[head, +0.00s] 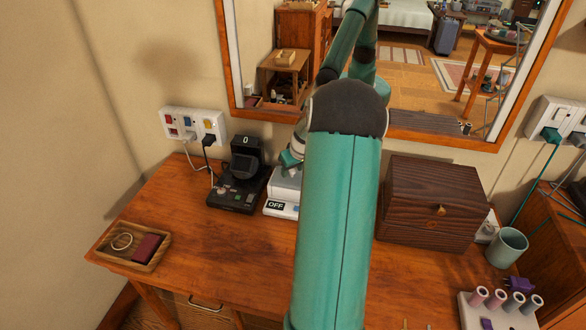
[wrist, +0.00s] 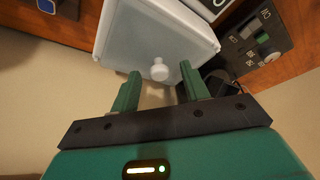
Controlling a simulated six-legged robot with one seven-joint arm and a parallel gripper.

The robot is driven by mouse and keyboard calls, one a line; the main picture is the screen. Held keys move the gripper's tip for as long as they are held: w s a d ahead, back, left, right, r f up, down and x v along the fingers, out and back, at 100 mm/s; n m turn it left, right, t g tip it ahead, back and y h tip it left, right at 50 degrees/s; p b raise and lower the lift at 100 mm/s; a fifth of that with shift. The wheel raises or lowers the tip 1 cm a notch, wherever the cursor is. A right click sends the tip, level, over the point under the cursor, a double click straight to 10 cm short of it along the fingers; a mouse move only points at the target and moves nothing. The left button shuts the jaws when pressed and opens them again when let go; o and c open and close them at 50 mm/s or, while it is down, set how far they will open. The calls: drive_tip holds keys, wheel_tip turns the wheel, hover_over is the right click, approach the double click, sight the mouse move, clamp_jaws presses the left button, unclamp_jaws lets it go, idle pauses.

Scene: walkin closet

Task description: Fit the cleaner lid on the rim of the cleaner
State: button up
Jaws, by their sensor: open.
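The cleaner (head: 278,208) is a small white device with an OFF display on the desk, partly hidden behind my arm in the head view. Its white body (wrist: 203,12) also shows at the top of the wrist view. The cleaner lid (wrist: 135,40) is a pale grey panel with a round white knob, lying at the cleaner's top; I cannot tell whether it is seated on the rim. My gripper (wrist: 160,69) is open, its two green fingers on either side of the knob, with no clear contact. In the head view my gripper is mostly hidden by my arm.
A black device (head: 238,180) with a 0 display stands close left of the cleaner. A dark wooden box (head: 430,203) stands to the right. A wooden tray (head: 117,252) lies front left. A mirror and wall sockets (head: 192,125) are behind.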

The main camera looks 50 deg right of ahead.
drive_tip(key=v, duration=1.3)
drive_tip(key=shift+s+r, duration=0.2)
drive_tip(key=shift+r, duration=0.15)
drive_tip(key=w+a+r+n, duration=0.15)
drive_tip(key=a+r, duration=0.25)
drive_tip(key=a, duration=0.8)
drive_tip(key=w+a+r+n, duration=0.1)
drive_tip(key=w+a+r, duration=0.25)
drive_tip(key=a, duration=0.85)
drive_tip(key=s+a, duration=0.4)
drive_tip(key=a, duration=0.3)
drive_tip(key=s+a+r+n+t+y, duration=0.1)
drive_tip(key=s+a, duration=0.4)
drive_tip(key=a, duration=0.3)
drive_tip(key=s+a+n, duration=0.1)
drive_tip(key=s+a, duration=0.3)
drive_tip(key=a, duration=0.3)
drive_tip(key=shift+s+a+r+y, duration=0.25)
drive_tip(key=shift+y, duration=0.15)
